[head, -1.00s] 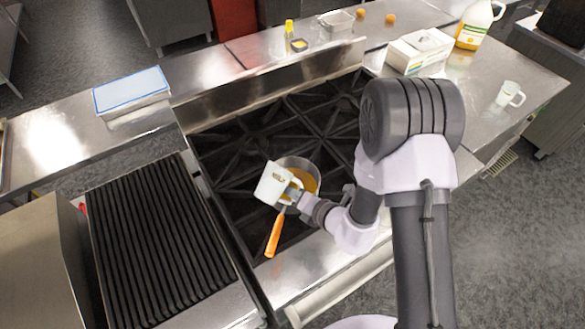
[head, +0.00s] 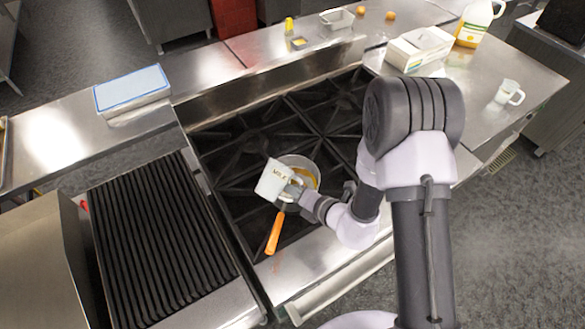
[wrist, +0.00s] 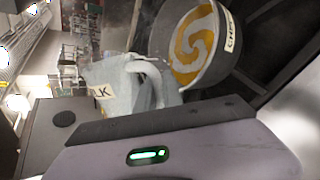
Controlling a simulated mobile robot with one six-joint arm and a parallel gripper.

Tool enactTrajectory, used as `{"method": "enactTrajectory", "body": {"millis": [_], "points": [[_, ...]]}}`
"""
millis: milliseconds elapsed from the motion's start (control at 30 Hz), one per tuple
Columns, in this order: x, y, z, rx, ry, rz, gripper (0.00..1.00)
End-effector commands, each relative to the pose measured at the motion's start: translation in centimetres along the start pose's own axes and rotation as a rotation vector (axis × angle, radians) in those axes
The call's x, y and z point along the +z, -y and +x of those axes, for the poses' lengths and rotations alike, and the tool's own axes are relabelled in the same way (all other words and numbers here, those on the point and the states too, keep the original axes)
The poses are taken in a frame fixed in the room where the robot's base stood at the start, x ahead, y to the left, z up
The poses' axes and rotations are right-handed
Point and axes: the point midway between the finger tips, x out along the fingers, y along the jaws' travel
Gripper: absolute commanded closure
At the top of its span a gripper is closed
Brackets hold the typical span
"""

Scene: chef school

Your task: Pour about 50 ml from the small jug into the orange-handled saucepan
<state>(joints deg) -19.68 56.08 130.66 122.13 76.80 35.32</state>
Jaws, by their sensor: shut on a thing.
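My gripper (head: 294,191) is shut on the small white jug (head: 270,181) marked "MILK" and holds it tilted beside the near left rim of the saucepan (head: 318,172). In the wrist view the jug (wrist: 112,90) and its curved handle show beyond the gripper; the jaw tips are hidden. The saucepan sits on the stove grate, its orange handle (head: 274,233) pointing toward the front edge. In the wrist view the saucepan (wrist: 222,70) holds an orange and whitish swirl. I cannot see the jug's inside or a clear stream.
Black grates (head: 235,150) surround the saucepan. A ribbed grill (head: 160,245) is at left. A blue-edged white box (head: 131,90) lies on the back counter.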

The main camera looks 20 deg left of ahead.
Motion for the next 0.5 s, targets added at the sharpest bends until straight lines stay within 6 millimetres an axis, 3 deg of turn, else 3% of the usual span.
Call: {"method": "enactTrajectory", "body": {"millis": [500], "points": [[0.06, -0.29, -0.16, 0.006, -0.033, 0.050, 1.00]]}}
